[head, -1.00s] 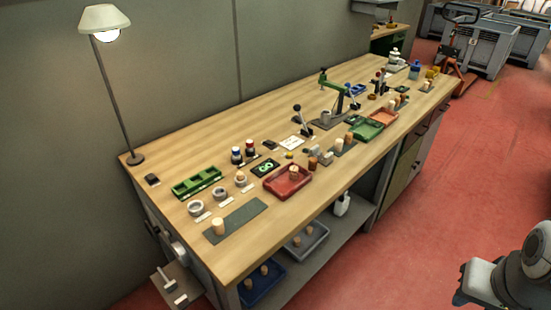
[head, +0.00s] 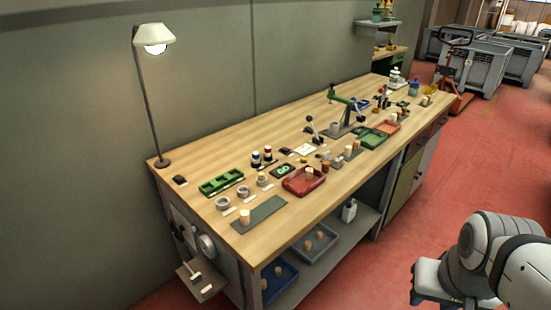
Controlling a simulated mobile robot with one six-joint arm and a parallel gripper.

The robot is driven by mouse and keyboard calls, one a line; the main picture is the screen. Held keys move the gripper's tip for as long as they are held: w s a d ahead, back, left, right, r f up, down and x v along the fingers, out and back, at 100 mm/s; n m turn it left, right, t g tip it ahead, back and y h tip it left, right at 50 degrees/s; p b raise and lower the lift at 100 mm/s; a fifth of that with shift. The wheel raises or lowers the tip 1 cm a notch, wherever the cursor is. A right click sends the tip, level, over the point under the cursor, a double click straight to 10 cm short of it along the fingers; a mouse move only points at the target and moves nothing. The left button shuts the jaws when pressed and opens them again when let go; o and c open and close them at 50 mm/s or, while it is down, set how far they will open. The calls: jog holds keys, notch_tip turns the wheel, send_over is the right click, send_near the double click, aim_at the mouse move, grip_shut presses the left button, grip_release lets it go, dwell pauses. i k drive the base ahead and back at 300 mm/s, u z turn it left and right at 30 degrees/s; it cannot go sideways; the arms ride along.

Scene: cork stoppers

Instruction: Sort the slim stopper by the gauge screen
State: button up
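A small dark gauge screen (head: 283,170) with a green display lies on the workbench (head: 215,175), its reading too small to make out. A light cork stopper (head: 245,217) stands upright at the left end of a dark grey mat (head: 266,210). Another stopper (head: 309,173) stands in the red tray (head: 292,190). I cannot tell which stopper is the slim one. My gripper (head: 424,298) appears at the lower right on my folded arm, over the floor and well apart from the bench. Its fingers are not clear.
A green compartment tray (head: 221,184) and round grey holders (head: 243,192) lie near the mat. A lamp (head: 155,38) stands at the bench's left corner. Bins (head: 315,248) sit on the lower shelf. Red floor in front is clear.

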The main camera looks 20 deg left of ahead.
aim_at(261, 174)
jog(key=u, duration=1.05)
jog(key=i, duration=1)
jog(key=z, duration=0.2)
jog(key=k, duration=0.55)
jog(key=z, duration=2.4)
